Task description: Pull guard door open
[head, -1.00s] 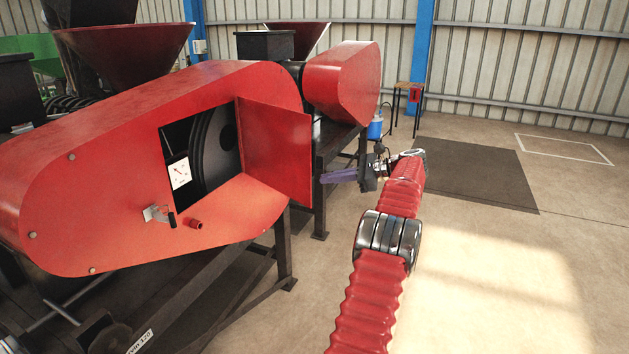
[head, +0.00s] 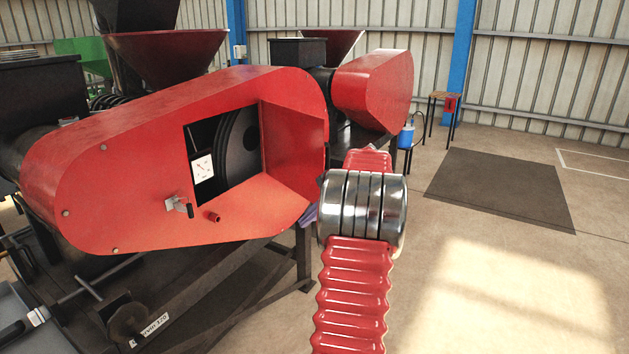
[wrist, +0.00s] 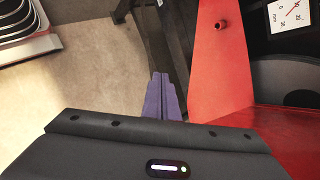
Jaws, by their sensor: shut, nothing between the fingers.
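The red guard door (head: 293,142) stands open, swung out from the right edge of the opening in the red guard (head: 130,150). A dark pulley (head: 238,142) and a white dial (head: 203,167) show inside. My gripper is mostly hidden behind my arm in the head view; a bit of its purple finger (head: 308,216) shows by the guard's lower right. In the wrist view, the purple fingers (wrist: 163,98) are shut and empty, left of the guard's red face (wrist: 218,62). A red surface at lower right (wrist: 285,135) looks like the door. Contact cannot be told.
A metal latch (head: 179,205) and a red peg (head: 212,216) sit on the guard front. The dark machine frame (head: 303,255) stands below. A second red guard (head: 375,92) is behind.

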